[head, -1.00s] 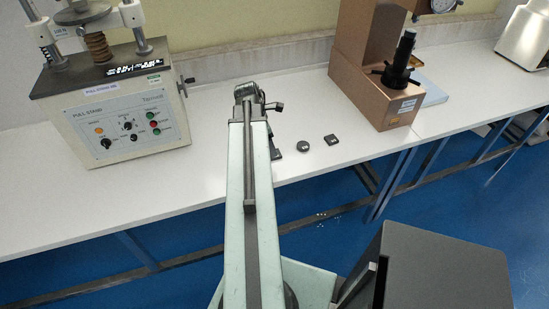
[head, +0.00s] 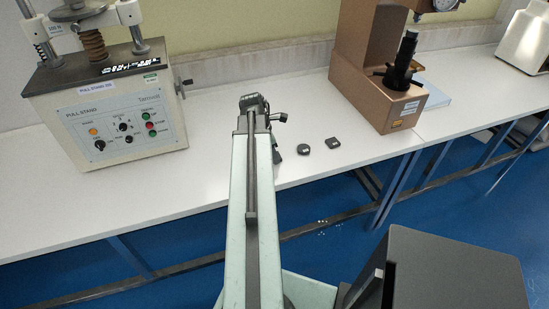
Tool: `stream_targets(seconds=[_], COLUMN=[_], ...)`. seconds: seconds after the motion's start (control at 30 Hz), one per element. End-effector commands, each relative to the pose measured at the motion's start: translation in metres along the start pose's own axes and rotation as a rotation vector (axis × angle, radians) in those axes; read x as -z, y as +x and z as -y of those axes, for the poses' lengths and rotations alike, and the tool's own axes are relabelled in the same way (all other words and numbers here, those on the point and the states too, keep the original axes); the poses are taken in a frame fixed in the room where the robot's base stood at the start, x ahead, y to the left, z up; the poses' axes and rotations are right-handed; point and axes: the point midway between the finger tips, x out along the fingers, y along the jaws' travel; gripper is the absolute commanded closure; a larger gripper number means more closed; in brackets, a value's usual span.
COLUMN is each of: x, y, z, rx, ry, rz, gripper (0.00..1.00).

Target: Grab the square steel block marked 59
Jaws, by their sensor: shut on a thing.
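My gripper (head: 277,152) shows only in part, as a dark shape low over the bench beside the end of my pale green arm. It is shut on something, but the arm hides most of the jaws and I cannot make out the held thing. A small dark square block (head: 332,142) lies flat on the white bench, to the right of my gripper and apart from it. A dark round block (head: 304,150) lies between them. The marks on both blocks are too small to read, so I cannot tell which block is marked 59.
The white bench (head: 215,150) is clear around the blocks. A pull stand (head: 105,115) stands at the left. A brown tester (head: 378,80) with a black spindle stands behind and right of the blocks. A pale machine (head: 525,40) is at the far right.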

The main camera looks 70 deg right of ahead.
Motion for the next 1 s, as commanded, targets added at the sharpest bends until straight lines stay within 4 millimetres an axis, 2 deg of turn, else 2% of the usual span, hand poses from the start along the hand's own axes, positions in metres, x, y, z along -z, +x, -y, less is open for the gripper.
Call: stream_targets(seconds=[0.17,0.33,0.7,0.77,1.0], x=[0.000,-0.004,-0.024,-0.026,-0.026], y=[-0.001,-0.015,-0.087,-0.095,-0.097], z=[0.000,0.000,0.000,0.000,0.000], rx=[0.000,0.000,0.000,0.000,0.000], ry=[0.000,-0.001,-0.001,-0.001,-0.001], rz=[0.000,0.000,0.000,0.000,0.000], gripper=[1.00,1.00,1.00,1.00,1.00])
